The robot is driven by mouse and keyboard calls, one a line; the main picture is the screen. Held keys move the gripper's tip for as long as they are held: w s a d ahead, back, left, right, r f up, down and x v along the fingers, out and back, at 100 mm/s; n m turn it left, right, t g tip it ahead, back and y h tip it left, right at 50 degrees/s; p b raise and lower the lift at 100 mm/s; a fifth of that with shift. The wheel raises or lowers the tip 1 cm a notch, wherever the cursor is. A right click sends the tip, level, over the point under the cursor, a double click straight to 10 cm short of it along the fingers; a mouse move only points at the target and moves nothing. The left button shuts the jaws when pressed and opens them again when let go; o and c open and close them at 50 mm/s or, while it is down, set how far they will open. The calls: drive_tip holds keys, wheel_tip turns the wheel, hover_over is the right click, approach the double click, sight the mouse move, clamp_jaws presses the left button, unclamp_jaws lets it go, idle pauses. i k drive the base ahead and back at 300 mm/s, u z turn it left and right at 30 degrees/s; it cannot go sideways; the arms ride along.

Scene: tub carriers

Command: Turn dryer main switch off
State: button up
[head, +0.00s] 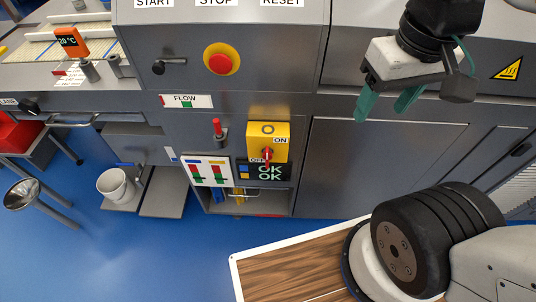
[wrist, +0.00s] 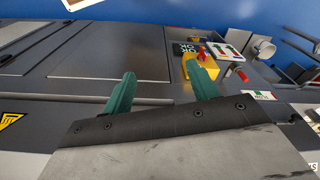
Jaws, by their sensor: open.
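The dryer main switch is a yellow plate (head: 283,153) with a small red rotary handle (head: 267,154), low on the grey machine front in the head view. Its labels read ON at the right and OFF at the lower left. The handle looks roughly upright, but I cannot tell which label it points to. In the wrist view the yellow plate (wrist: 211,64) shows beyond the right finger, which partly covers it; the red handle (wrist: 201,53) is beside it. My gripper (head: 386,105) is open and empty, up and to the right of the switch, apart from it.
A red emergency button (head: 221,60) on a yellow ring sits above the switch. A red-topped lever (head: 218,129) stands left of it, and a display reading OK (head: 270,174) lies just below. Flat grey door panels (head: 385,160) are to the right. A white bucket (head: 117,186) stands at left.

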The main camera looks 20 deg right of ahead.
sight(267, 152)
drive_tip(key=u, duration=2.6)
drive_tip(key=k, duration=1.2)
drive_tip(key=z, duration=1.95)
